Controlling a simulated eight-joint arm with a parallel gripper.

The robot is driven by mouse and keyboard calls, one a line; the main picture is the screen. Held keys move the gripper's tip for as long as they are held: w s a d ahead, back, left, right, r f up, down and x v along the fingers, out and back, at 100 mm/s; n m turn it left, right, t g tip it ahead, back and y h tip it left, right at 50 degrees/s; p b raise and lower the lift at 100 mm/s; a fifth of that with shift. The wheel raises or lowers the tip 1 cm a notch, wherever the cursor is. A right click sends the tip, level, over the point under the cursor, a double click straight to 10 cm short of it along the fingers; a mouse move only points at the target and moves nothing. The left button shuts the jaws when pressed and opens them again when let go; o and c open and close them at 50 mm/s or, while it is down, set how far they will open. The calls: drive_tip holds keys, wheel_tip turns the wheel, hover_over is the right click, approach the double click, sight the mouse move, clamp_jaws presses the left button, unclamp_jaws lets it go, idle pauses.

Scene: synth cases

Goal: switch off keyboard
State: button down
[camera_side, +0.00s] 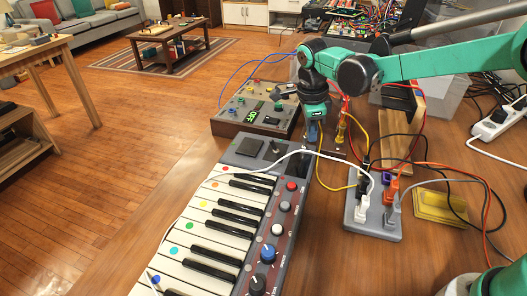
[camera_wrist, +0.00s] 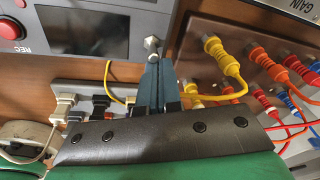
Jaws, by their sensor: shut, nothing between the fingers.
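The keyboard (camera_side: 225,222) lies on the wooden table in the side view, with white and black keys, coloured dots, a red button (camera_side: 291,186) and several knobs. My gripper (camera_side: 313,138) points down just beyond its far right corner. In the wrist view my gripper (camera_wrist: 152,66) shows its blue-grey fingers shut and empty. A small silver switch-like knob (camera_wrist: 152,44) stands right at the fingertips; whether they touch it I cannot tell. A grey panel (camera_wrist: 105,48) with a dark screen and a red REC button (camera_wrist: 11,28) fills the upper left there.
A grey power strip (camera_side: 376,228) with several plugs lies right of the keyboard. A white cable crosses the keyboard. Yellow plugs (camera_wrist: 222,55) and red and yellow cables lie close right of the fingers.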

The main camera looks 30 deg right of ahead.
drive_tip(key=shift+w+a, duration=0.15)
drive_tip(key=shift+r, duration=0.1)
drive_tip(key=shift+r, duration=0.75)
drive_tip(key=s+d+r, duration=0.2)
drive_tip(key=d, duration=0.2)
drive_tip(key=w+a+r, duration=0.4)
drive_tip(key=a+r, duration=0.1)
drive_tip(key=r, duration=0.2)
drive_tip(key=shift+a, duration=0.35)
